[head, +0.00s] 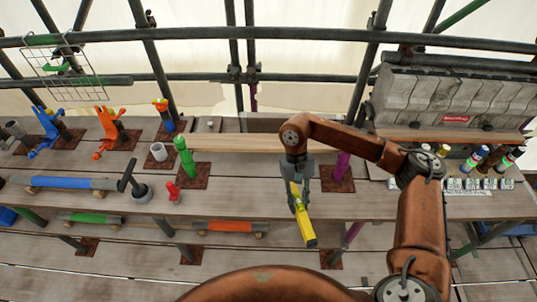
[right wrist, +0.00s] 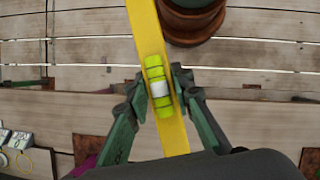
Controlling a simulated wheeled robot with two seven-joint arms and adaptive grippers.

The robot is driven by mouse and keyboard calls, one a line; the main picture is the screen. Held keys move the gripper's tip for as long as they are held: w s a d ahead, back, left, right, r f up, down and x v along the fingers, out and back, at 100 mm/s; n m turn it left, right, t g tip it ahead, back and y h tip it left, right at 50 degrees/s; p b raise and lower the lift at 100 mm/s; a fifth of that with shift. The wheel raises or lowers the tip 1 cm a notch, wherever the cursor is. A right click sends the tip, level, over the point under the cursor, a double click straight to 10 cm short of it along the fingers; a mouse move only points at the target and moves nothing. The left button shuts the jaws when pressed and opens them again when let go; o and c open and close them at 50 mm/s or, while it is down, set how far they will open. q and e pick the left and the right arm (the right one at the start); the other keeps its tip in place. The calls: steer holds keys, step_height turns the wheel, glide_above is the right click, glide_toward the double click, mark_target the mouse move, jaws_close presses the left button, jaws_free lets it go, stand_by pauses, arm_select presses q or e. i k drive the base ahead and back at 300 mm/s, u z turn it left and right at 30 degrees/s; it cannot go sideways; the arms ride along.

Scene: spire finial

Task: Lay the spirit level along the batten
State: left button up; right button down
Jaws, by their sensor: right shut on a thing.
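The yellow spirit level (head: 305,226) is held by my right gripper (head: 299,196) in front of the shelf's front edge, its long axis running toward me. In the right wrist view, the level (right wrist: 146,32) lies between the two fingers of my right gripper (right wrist: 158,88), which are shut on its middle near the green vial. The batten (head: 238,144) is a pale wooden strip lying left to right at the back of the shelf. The level is apart from it and roughly crosswise to it. The batten's right end is partly hidden by my right arm. My left gripper is not in view.
A purple post (head: 342,166) rises right of my gripper. A grey toolbox (head: 450,98) stands back right. Scaffold tubes (head: 200,38) cross behind.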

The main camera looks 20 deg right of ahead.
mark_target(272, 141)
steer(key=u, duration=0.3)
steer(key=i, duration=1.1)
steer(key=z, duration=0.35)
